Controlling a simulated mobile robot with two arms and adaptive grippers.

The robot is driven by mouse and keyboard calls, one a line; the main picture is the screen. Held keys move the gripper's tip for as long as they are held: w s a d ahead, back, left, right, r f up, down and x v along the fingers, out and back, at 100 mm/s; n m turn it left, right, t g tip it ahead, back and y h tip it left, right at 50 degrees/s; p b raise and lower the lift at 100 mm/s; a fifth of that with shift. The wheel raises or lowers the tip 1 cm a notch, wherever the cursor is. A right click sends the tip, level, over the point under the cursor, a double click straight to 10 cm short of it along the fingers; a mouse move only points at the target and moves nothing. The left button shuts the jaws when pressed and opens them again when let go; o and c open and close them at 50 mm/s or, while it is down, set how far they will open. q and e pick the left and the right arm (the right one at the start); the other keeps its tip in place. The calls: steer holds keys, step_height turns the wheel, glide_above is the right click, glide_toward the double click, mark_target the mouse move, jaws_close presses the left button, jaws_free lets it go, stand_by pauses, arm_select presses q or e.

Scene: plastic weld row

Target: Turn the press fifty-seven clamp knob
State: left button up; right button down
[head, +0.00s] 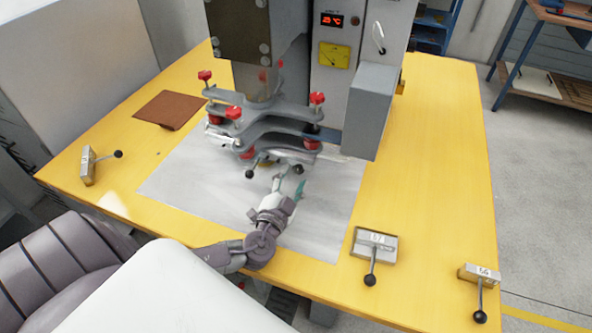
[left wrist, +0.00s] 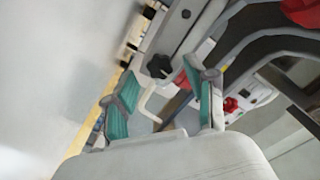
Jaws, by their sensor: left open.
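The press (head: 300,50) stands at the back of the table, with grey clamp plates (head: 265,115) carrying several red knobs (head: 317,98). Black knobs show low on it, one at the left (head: 249,173) and one at the right (head: 299,169). My left gripper (head: 288,184) is open and empty just below and in front of these plates. In the left wrist view, a black star-shaped knob (left wrist: 159,65) on a grey bar shows between and beyond the teal-padded fingers (left wrist: 158,88), apart from them. I cannot tell which black knob of the head view this is.
A lever box with a label like 57 (head: 374,243) and another (head: 480,273) sit on the yellow table (head: 440,160) at the front right. A third (head: 88,165) is at the left. A grey box (head: 371,110) juts out right of the plates. A brown pad (head: 170,110) lies back left.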

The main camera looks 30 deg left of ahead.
arm_select(q)
steer(key=shift+x, duration=1.2)
jaws_close()
